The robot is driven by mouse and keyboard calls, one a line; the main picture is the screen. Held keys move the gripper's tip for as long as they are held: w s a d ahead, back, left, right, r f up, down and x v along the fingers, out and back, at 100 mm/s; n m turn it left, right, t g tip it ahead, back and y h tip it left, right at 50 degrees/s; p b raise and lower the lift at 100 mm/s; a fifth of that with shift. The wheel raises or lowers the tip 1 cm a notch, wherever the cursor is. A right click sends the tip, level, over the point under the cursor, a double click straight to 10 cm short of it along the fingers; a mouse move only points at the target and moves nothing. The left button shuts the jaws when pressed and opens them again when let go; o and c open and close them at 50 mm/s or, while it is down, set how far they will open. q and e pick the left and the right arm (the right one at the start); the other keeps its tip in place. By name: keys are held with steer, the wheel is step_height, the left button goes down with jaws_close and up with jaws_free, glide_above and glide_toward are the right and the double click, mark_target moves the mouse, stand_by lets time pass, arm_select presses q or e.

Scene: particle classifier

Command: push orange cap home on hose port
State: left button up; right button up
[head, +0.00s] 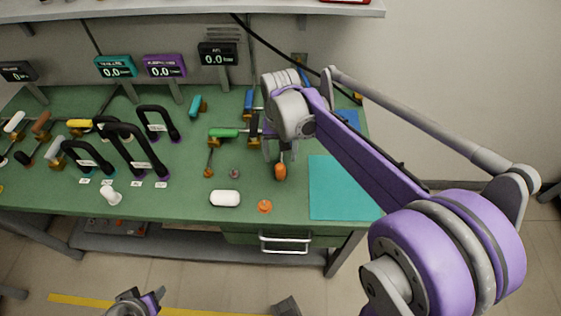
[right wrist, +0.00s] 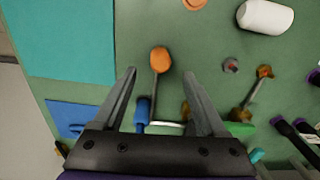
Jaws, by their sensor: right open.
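An orange rounded piece on a thin stem (head: 280,171) stands over the bench just below my right gripper (head: 280,156). In the right wrist view this orange piece (right wrist: 161,60) shows between and slightly beyond the fingertips of my right gripper (right wrist: 160,74), which is open and apart from it. A second orange piece, round and low (head: 264,206), lies near the bench's front edge and shows at the top of the wrist view (right wrist: 193,3). I cannot tell which is the cap, nor make out the hose port. My left gripper (head: 137,301) is low at the bottom edge, its jaw opening unclear.
A white rounded block (head: 225,198) and a small grey-pink knob (head: 235,173) sit nearby on the green bench. A teal mat (head: 335,188) lies to the right. A green-handled valve (head: 223,133) and a blue handle (right wrist: 142,110) stand close to my right gripper. Black arched handles (head: 135,150) stand left.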

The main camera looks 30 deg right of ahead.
mark_target(280, 167)
steer(key=shift+r, duration=2.3)
steer(key=s+a+f+n+t+p, duration=0.1)
steer(key=s+a+n+t+p, duration=0.1)
steer(key=s, duration=0.5)
steer(key=s+a+f+n+t+p, duration=0.2)
steer(key=s+a, duration=0.3)
steer(key=s, duration=0.3)
steer(key=shift+s+f+n+t+p, duration=0.15)
steer(key=shift+s+n+t+p, duration=0.15)
steer(key=shift+n+t+p, duration=0.35)
steer(key=shift+d, duration=0.1)
